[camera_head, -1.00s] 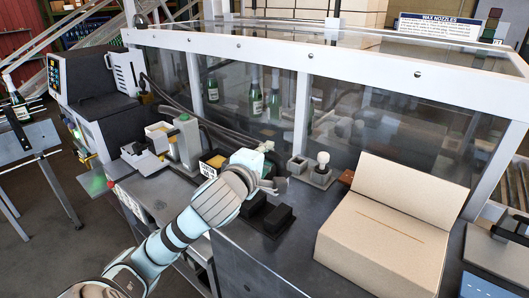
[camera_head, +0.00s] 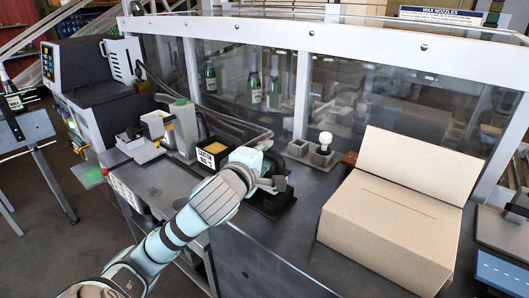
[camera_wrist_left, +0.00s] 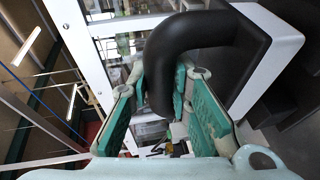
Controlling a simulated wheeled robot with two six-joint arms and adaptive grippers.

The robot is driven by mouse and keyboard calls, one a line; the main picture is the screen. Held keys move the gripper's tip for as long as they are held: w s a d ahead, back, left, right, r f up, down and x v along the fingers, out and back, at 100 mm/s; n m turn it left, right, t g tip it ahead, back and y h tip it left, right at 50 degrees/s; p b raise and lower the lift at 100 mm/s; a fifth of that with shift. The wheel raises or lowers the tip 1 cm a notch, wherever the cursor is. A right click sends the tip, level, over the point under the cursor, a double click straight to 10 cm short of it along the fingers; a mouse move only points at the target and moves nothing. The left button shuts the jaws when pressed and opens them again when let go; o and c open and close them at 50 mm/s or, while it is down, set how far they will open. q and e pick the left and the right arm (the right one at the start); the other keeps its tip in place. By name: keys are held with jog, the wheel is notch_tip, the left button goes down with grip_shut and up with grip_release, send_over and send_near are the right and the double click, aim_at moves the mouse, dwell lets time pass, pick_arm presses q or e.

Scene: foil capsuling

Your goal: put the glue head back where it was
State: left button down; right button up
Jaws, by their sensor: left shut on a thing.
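My left gripper (camera_head: 270,178) is in the middle of the head view, above and beside a black holder (camera_head: 272,206) on the bench. In the left wrist view its green-padded fingers (camera_wrist_left: 163,90) are shut on a black, bent, tube-like piece, which I take to be the glue head (camera_wrist_left: 190,42). My right gripper is not in view.
Two small square holders, one with a white knob (camera_head: 325,140), are behind the gripper. A yellow-filled black bin (camera_head: 213,152) is at its left. A glazed enclosure (camera_head: 350,90) borders the bench.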

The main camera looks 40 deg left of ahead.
pick_arm(q)
jog(key=shift+f+b, duration=0.35)
jog(key=shift+f, duration=0.15)
jog(key=c, duration=1.4)
grip_release()
jog(key=shift+d, duration=0.1)
